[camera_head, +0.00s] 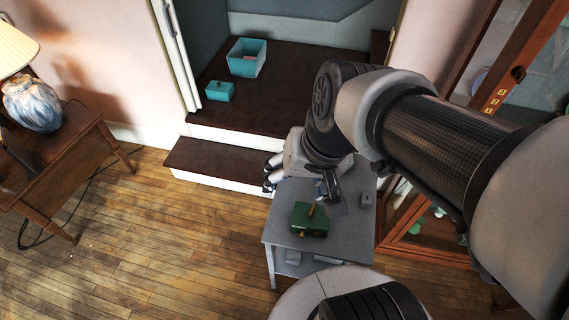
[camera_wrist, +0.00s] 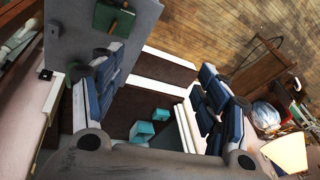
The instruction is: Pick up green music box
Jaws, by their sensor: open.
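The green music box (camera_head: 309,220) sits on top of a small grey table (camera_head: 345,222). It has a brassy piece on its top. In the wrist view the music box (camera_wrist: 113,18) shows at the upper left, beyond the left finger and outside the gap between the fingers. My gripper (camera_head: 298,184) is above the table's far side, a little beyond the music box in the head view. Its blue-padded fingers (camera_wrist: 158,78) are spread wide with nothing between them. The music box is apart from the fingers.
A teal lidded box (camera_head: 220,91) and an open teal bin (camera_head: 246,58) stand on the dark raised step. A glass-fronted wooden cabinet (camera_head: 402,222) is close to the table's right. A wooden side table (camera_head: 72,162) with a lamp (camera_head: 33,103) stands left. Wooden floor between is clear.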

